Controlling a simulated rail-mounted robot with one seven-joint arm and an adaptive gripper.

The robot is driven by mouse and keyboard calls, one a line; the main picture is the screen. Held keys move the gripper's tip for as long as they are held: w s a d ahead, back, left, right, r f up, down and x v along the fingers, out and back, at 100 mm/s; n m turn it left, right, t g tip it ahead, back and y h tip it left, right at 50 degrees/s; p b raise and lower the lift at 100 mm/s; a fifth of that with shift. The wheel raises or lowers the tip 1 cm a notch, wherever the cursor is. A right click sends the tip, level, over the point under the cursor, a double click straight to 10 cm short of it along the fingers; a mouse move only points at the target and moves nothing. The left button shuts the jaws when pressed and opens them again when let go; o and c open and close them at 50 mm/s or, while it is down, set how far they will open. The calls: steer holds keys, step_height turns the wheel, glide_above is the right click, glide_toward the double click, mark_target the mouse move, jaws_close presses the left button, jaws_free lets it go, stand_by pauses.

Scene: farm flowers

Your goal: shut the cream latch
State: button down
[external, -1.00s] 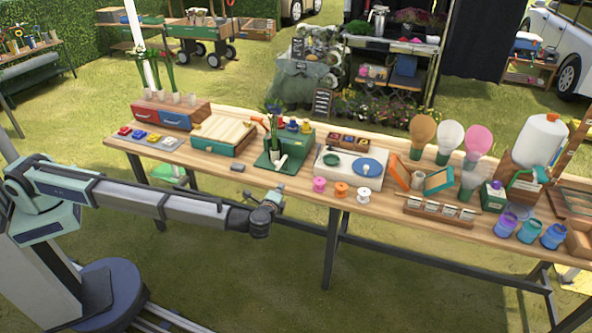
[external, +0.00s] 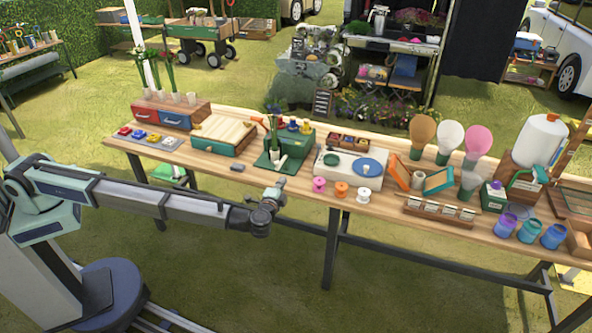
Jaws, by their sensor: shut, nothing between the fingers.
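I cannot make out a cream latch for certain; it is too small to tell in this view. A low box with a cream slatted lid (external: 224,129) and a teal front stands on the left half of the table, its lid lying flat. A green station (external: 291,141) with small coloured knobs and white-and-green tools stands right of it. My gripper (external: 279,184) is shut and empty. It is at the table's front edge, below the green station and apart from the box.
A red and blue drawer unit (external: 171,116) stands at the left end of the long wooden table (external: 225,170). Pink, orange and white spools (external: 341,189) stand right of my gripper near the front edge. A white board (external: 350,166) lies behind them.

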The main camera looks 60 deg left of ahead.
mark_target(280, 167)
steer(key=shift+w+a+f+p, duration=0.2)
steer(key=shift+w+a+p, duration=0.55)
steer(key=shift+a, duration=0.9)
steer(key=shift+w+a+f+p, duration=0.15)
steer(key=shift+w+a+p, duration=0.5)
steer(key=shift+a, duration=1.05)
steer(key=shift+w+a+f+p, duration=0.2)
steer(key=shift+w+a+p, duration=0.55)
steer(key=shift+a, duration=0.9)
